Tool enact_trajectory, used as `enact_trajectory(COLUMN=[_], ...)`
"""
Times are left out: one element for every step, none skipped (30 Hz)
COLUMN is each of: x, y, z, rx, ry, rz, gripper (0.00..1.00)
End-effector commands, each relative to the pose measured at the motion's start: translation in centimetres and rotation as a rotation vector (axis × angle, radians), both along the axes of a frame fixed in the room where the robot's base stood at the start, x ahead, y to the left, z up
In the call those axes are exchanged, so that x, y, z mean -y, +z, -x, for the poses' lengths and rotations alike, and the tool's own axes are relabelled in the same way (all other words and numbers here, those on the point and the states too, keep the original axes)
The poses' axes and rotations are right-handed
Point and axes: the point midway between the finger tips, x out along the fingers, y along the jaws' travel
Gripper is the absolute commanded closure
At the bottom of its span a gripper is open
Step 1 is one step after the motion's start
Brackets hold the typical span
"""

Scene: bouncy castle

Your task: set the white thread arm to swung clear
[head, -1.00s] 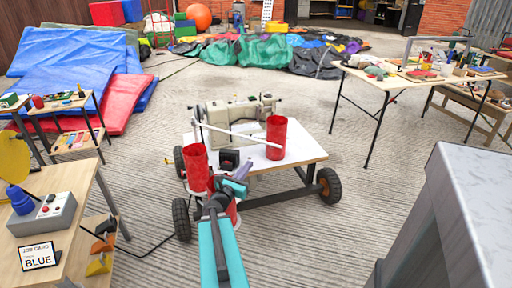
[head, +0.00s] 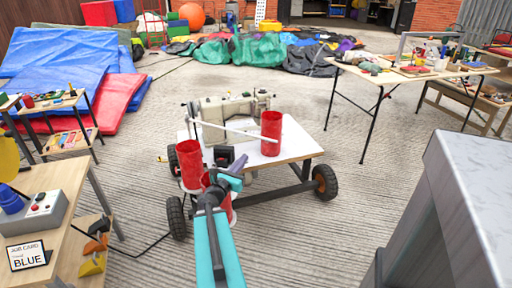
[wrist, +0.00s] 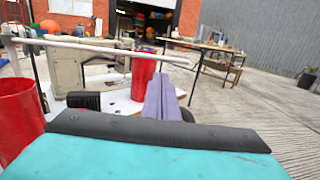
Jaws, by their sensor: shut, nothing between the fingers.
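The white thread arm (head: 234,130) is a thin white rod reaching from the left end of the cream sewing machine (head: 226,112) across its front toward a red cylinder (head: 271,133). In the wrist view the rod (wrist: 100,48) crosses the upper left, in front of the machine (wrist: 66,70), and its right end passes above the purple fingers. My gripper (head: 238,165) is shut and empty, on the near side of the rod and lower in the picture. Its purple fingers (wrist: 160,97) look apart from the rod.
The machine stands on a white-topped wheeled cart (head: 300,146). A second red cylinder (head: 190,164) stands left of my gripper, and a black block (head: 223,155) sits between the cylinders. A wooden bench with a job card (head: 28,256) is at left. Open floor lies right of the cart.

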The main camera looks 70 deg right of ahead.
Motion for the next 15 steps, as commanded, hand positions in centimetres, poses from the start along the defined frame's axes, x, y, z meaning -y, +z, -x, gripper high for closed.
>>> enact_trajectory(x=[0.08,0.12,0.17,0.22,0.27,0.33,0.37,0.41,0.45,0.49,0.53,0.58,0.63,0.67,0.72], y=[-0.32,-0.33,-0.35,-0.35,-0.32,-0.3,-0.3,-0.3,-0.31,-0.33,-0.34,-0.32,-0.31,-0.3,-0.3], z=[0.02,0.02,0.03,0.03,0.03,0.02,0.02,0.02,0.02,0.01,0.01,0.0,-0.01,-0.01,-0.02], rx=[0.0,0.0,0.0,0.001,0.001,0.001,0.001,0.0,0.0,0.0,0.001,0.001,0.001,0.001,0.001], ry=[-0.001,-0.001,-0.002,-0.002,-0.002,-0.002,-0.003,-0.002,-0.002,-0.002,-0.002,-0.002,-0.002,-0.002,-0.002], rz=[0.001,0.0,0.0,0.0,0.0,0.0,0.0,0.0,0.0,-0.001,-0.001,-0.001,-0.001,-0.001,-0.001], gripper=[1.0,1.0,1.0,1.0,1.0,1.0,1.0,1.0,1.0,1.0,1.0,1.0,1.0,1.0,1.0])
